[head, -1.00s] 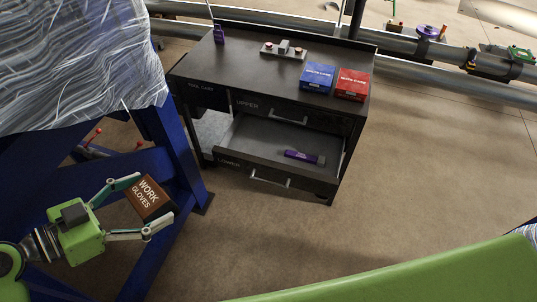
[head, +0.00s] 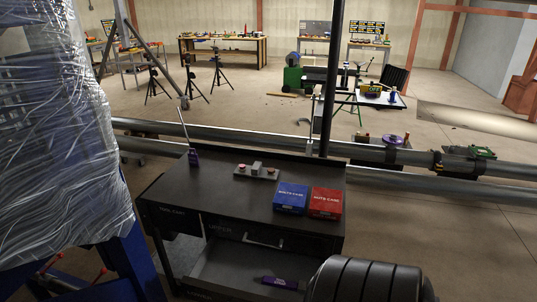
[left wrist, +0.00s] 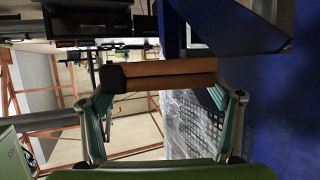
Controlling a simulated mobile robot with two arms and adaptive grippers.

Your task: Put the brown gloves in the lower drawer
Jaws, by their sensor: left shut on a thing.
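Neither gripper is in the head view. The lower drawer (head: 222,268) of the dark tool cart is pulled open at the bottom of the head view. A purple tube (head: 280,283) lies inside it. The drawer's front is largely cut off by the picture's lower edge.
A plastic-wrapped load (head: 55,150) on a blue frame stands left. Pipes (head: 430,190) run behind the cart.

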